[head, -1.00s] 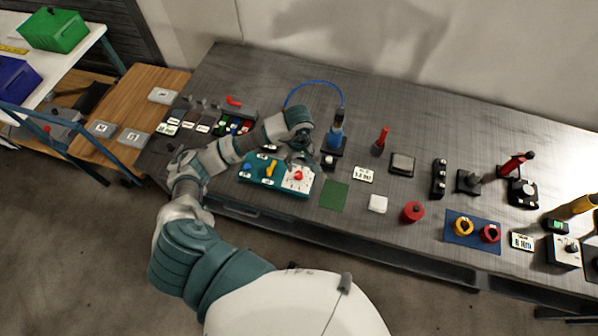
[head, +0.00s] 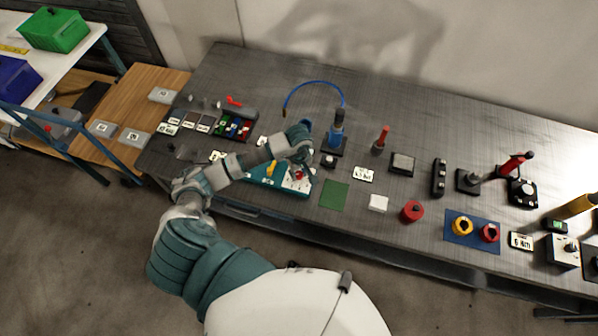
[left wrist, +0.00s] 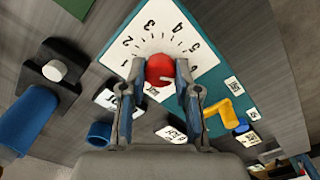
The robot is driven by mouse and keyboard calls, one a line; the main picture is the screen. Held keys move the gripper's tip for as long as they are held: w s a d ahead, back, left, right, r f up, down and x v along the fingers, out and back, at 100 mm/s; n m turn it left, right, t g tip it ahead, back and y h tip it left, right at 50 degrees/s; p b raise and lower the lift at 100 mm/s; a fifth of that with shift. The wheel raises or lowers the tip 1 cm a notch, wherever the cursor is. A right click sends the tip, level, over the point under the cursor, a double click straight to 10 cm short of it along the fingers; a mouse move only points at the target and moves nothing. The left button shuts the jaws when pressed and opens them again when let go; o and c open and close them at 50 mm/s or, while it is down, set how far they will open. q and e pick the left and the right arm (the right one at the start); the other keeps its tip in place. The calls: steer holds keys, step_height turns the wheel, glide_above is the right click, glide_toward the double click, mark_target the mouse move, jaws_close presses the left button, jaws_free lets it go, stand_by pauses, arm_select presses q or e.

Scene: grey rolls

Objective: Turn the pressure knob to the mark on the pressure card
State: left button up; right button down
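The pressure knob (left wrist: 160,70) is a red round knob at the middle of a white dial with numbers around it. It sits on a teal panel (head: 262,178), and the knob also shows in the head view (head: 298,174), partly covered by my gripper. My left gripper (left wrist: 160,66) reaches down over it, one finger on each side, and looks shut on it. A short pale mark shows on the knob; its exact reading is unclear. A white card with black print (head: 364,174), apparently the pressure card, lies right of the panel; its print is too small to read surely. My right gripper is out of view.
A yellow handle (left wrist: 223,108) stands on the panel beside the dial. A blue device with a hose (head: 337,135) stands behind and to the right. A green square (head: 334,195) and a white block (head: 377,203) lie right of the panel. More knobs and levers stand further right.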

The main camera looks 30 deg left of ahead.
mark_target(299, 173)
arm_select(q)
steer(key=shift+f+n+b, duration=0.1)
steer(key=shift+n+b, duration=0.7)
steer(key=shift+n, duration=0.3)
jaws_close()
steer(key=shift+n, duration=0.7)
steer(key=o, duration=1.1)
jaws_free()
steer(key=shift+c, duration=0.2)
steer(key=shift+r, duration=0.2)
step_height(299, 173, up, 12)
steer(key=shift+f, duration=0.15)
